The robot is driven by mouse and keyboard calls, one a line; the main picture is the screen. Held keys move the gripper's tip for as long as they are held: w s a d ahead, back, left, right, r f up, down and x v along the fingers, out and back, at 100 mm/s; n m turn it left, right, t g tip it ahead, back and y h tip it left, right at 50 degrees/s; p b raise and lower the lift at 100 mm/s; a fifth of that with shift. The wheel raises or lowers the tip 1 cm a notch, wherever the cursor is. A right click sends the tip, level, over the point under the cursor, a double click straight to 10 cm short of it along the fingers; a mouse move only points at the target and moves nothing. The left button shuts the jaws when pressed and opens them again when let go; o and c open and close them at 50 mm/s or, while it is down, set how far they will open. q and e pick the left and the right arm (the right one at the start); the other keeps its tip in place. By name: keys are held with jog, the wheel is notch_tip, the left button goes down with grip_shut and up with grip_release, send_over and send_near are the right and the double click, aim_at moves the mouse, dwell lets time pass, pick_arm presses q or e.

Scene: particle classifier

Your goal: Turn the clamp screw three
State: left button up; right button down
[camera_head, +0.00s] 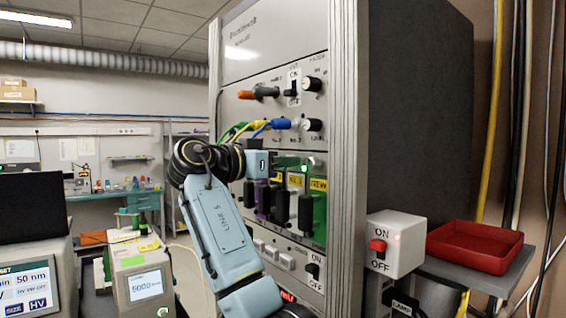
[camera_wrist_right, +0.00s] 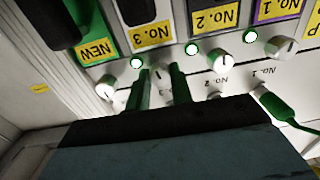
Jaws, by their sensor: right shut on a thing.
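Clamp screw three (camera_wrist_right: 159,72) is a small white knob with a dark marker line, beside the yellow "No. 3" label (camera_wrist_right: 153,34) in the upside-down right wrist view. My right gripper (camera_wrist_right: 162,80) has its two green fingers on either side of this knob and is shut on it. In the head view my light-blue right arm (camera_head: 222,228) reaches up to the rack front, and its gripper hides most of the screw row. The knobs for "No. 2" (camera_wrist_right: 220,60) and "No. 1" (camera_wrist_right: 283,47) stand to the right in the wrist view. My left gripper is not in view.
Another knob (camera_wrist_right: 107,88) sits by the "NEW" label. Dark-handled modules (camera_head: 281,207) stand below my gripper in the rack (camera_head: 225,60). Coloured cables (camera_head: 283,123) plug in above it. An ON/OFF switch box (camera_head: 397,240) and red tray (camera_head: 475,245) are at the right.

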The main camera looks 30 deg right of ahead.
jog(key=shift+f, duration=0.1)
jog(key=c, duration=1.2)
grip_release()
jog(key=shift+c, duration=0.2)
jog(key=s+a, duration=0.1)
jog(key=a, duration=1.2)
jog(key=shift+s+a+r+b, duration=0.15)
jog(key=shift+a+r+b, duration=0.05)
jog(key=shift+b, duration=0.2)
